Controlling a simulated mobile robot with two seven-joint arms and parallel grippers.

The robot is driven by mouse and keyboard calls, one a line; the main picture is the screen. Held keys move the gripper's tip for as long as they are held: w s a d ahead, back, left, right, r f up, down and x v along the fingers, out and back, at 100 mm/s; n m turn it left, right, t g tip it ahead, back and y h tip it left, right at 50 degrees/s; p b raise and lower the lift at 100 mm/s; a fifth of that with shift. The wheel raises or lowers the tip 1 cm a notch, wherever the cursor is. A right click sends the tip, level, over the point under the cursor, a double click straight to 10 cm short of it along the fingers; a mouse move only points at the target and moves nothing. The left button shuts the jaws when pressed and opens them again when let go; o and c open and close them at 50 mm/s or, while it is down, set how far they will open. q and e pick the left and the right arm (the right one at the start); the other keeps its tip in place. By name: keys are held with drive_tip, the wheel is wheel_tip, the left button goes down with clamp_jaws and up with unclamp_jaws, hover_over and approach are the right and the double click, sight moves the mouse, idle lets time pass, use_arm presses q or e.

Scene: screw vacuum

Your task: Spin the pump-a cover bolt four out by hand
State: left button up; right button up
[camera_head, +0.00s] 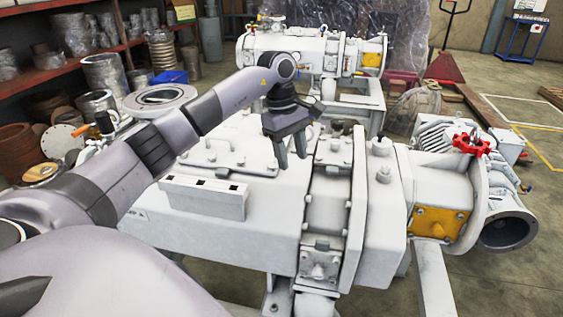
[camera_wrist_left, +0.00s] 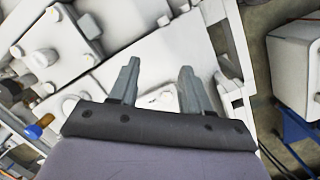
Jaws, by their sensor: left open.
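The near white vacuum pump (camera_head: 265,225) fills the middle of the head view. Several bolt heads show on its flange, one of them a bolt (camera_head: 335,145) just right of my gripper. A yellow cover plate (camera_head: 438,222) with bolts at its corners is on the pump's right end. I cannot tell which bolt is cover bolt four. My left gripper (camera_head: 291,160) points down over the pump top, left of the flange, its fingers apart and empty. In the left wrist view the open fingers (camera_wrist_left: 158,70) have white pump parts behind them. My right gripper is not in view.
A white box with dark slots (camera_head: 203,197) is on the pump's near side. A red handwheel (camera_head: 471,144) stands at the right end. A second white pump (camera_head: 310,52) is behind. Shelves with metal parts (camera_head: 75,65) stand at the left. Floor is clear at the lower right.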

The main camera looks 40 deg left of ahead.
sight(272, 166)
use_arm(q)
drive_tip(key=a+r, duration=0.1)
drive_tip(key=a+r+y, duration=0.1)
drive_tip(key=a, duration=0.1)
drive_tip(key=a+r+y, duration=0.1)
drive_tip(key=a, duration=0.1)
drive_tip(key=shift+s+a+r+g, duration=0.2)
drive_tip(key=shift+s+g, duration=0.1)
drive_tip(key=shift+s, duration=0.1)
drive_tip(key=shift+f, duration=0.15)
wheel_tip(272, 166, down, 7)
drive_tip(key=shift+r, duration=0.2)
clamp_jaws()
